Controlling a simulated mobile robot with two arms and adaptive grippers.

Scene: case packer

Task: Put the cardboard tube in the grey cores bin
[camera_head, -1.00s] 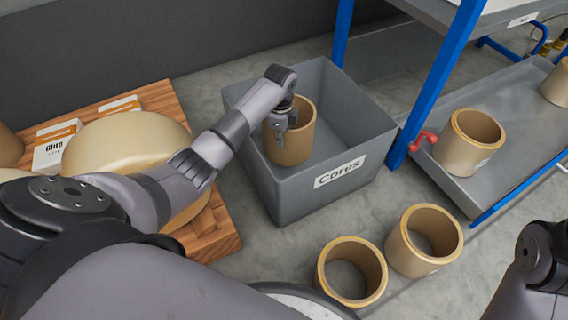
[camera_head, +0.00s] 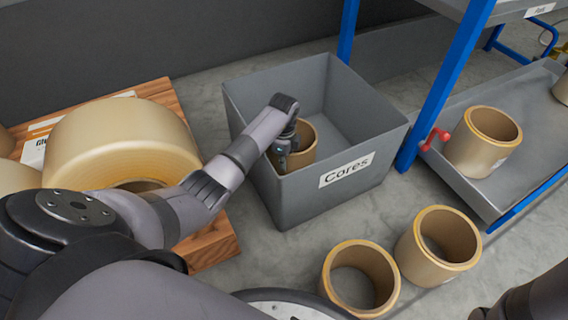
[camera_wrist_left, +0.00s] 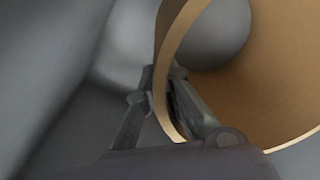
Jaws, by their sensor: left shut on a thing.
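The cardboard tube (camera_head: 303,150) is inside the grey cores bin (camera_head: 335,189), which is labelled "Cores". The bin's front wall hides the tube's lower part, so I cannot tell whether it touches the floor of the bin. My left gripper (camera_head: 282,150) reaches over the bin's near left rim and is shut on the tube's wall. In the left wrist view the fingers (camera_wrist_left: 160,105) pinch the rim of the tan tube (camera_wrist_left: 285,85), one on each side of its wall. My right gripper is not in view; only part of my right arm shows at the lower right.
Two more tubes stand on the floor, one at front (camera_head: 360,280) and one beside it (camera_head: 438,247). Another tube (camera_head: 482,142) stands on the grey lower shelf by a blue post (camera_head: 445,85) with a red handle. Large tan rolls (camera_head: 120,140) lie on a wooden pallet (camera_head: 215,245) at left.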

